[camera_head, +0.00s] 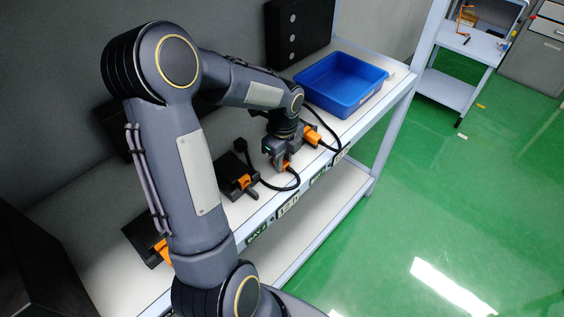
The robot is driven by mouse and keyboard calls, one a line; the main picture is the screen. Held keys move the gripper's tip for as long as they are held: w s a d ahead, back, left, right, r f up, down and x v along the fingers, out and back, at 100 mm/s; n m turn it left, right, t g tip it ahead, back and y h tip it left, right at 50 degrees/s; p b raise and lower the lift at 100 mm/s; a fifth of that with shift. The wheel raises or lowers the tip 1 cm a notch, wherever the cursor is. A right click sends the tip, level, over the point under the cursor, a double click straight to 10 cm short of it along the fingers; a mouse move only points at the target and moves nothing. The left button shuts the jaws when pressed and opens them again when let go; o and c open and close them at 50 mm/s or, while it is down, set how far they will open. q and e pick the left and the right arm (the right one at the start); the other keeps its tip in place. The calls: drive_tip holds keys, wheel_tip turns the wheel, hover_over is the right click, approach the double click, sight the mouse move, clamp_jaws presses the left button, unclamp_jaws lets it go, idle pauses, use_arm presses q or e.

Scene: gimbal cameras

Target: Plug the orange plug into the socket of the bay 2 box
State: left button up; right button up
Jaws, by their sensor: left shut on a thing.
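My left gripper (284,164) points down over the shelf. It is shut on the orange plug (287,169), of which only a small part shows. A black cable (297,183) loops from the plug to the left along the shelf. To the left of the gripper, apart from it, a black box (236,177) with an orange part (244,182) at its front stands on the shelf. Another black box (142,240) with orange on it is partly hidden behind my left arm. My right gripper is out of view.
The white shelf (245,210) is narrow, with labels along its front edge. Behind the gripper are another orange piece (312,137) with a black cable and a blue bin (343,83). A tall black box (298,32) stands behind. The green floor (440,200) is clear at right.

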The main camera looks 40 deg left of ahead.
sight(284, 162)
use_arm(q)
drive_tip(key=shift+r, duration=0.2)
drive_tip(key=shift+r, duration=0.3)
wheel_tip(284, 162, up, 2)
drive_tip(key=shift+r, duration=0.1)
drive_tip(key=s+d+r+b, duration=0.1)
drive_tip(key=s+d+r, duration=0.2)
drive_tip(key=s+r, duration=0.2)
drive_tip(key=s+d+r+b, duration=0.1)
drive_tip(key=s+d+r, duration=0.1)
drive_tip(key=s+r, duration=0.3)
drive_tip(key=shift+s+d, duration=0.4)
drive_tip(key=shift+s, duration=1)
